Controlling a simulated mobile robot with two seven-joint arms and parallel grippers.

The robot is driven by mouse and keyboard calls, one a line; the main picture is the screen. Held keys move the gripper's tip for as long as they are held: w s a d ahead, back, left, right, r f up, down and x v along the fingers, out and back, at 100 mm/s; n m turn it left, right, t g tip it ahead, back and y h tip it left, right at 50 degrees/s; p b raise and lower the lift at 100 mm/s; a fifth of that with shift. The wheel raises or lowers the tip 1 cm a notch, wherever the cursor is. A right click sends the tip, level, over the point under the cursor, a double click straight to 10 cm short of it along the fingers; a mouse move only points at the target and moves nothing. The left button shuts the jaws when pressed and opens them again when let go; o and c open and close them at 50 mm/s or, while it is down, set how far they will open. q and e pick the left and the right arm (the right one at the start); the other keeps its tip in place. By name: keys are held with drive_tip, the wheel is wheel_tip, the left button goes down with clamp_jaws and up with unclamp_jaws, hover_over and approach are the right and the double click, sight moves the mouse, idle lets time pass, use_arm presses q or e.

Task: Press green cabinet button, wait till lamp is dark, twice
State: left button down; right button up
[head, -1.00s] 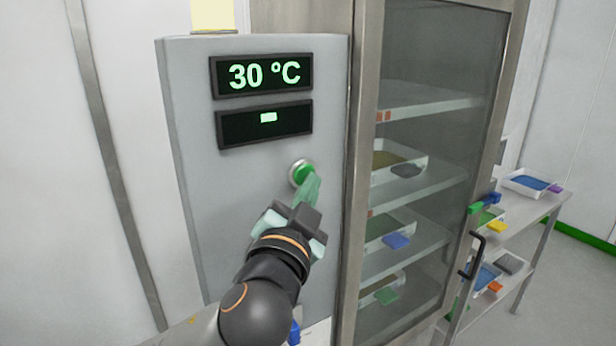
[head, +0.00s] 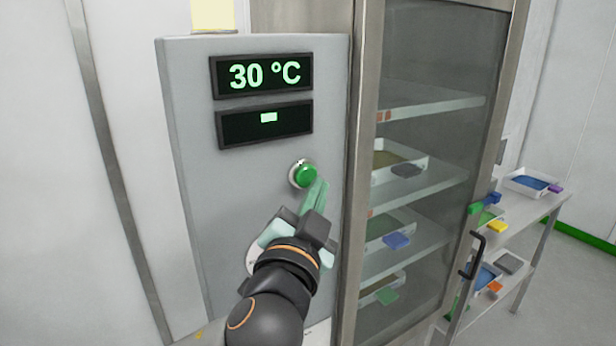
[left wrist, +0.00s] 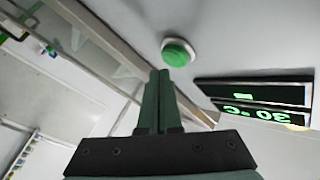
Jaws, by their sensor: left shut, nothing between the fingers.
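The green button (head: 304,174) sits in a pale ring on the grey control panel (head: 200,190), below two dark displays. The upper display (head: 262,75) reads 30 °C. The lower display (head: 264,124) shows one small lit green block. My left gripper (head: 320,186) is shut and empty, its fingertips just below and right of the button. In the left wrist view the closed fingers (left wrist: 158,75) point toward the green button (left wrist: 178,53), with a small gap seen between them. A separate lamp cannot be made out. My right gripper is not in view.
A glass-doored cabinet (head: 415,60) with trays on shelves stands right of the panel, with a dark door handle (head: 475,255). A metal rack (head: 540,215) with trays and coloured blocks is further right. A yellowish note (head: 212,15) is above the panel.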

use_arm(q)
drive_tip(key=s+d, duration=0.1)
drive_tip(key=s, duration=0.1)
drive_tip(key=s+d, duration=0.2)
idle(0.8)
